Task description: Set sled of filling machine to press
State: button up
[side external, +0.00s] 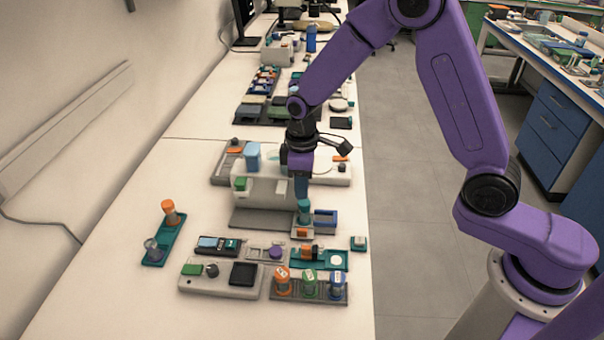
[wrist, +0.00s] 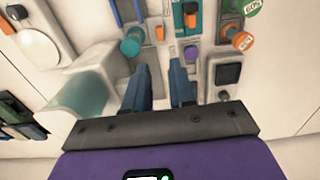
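The filling machine (side external: 262,190) is a pale grey block with a blue container on top and a green button, standing mid-bench in the side view. In the wrist view its translucent container (wrist: 82,98) is at the left. A teal cylinder (side external: 304,206) stands at the machine's front right; it also shows in the wrist view (wrist: 131,44). A small orange piece (wrist: 160,33) is beside it; I cannot tell whether it belongs to the sled. My gripper (side external: 301,196) points down close above this end of the machine. Its fingers (wrist: 161,72) are apart with nothing visible between them.
A blue-grey holder (side external: 325,220) stands right beside the teal cylinder. Nearer are a teal tray (side external: 334,263), a rack of capped vials (side external: 330,301) and a control box (side external: 215,284).

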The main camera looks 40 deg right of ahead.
jog(key=shift+r, duration=1.3)
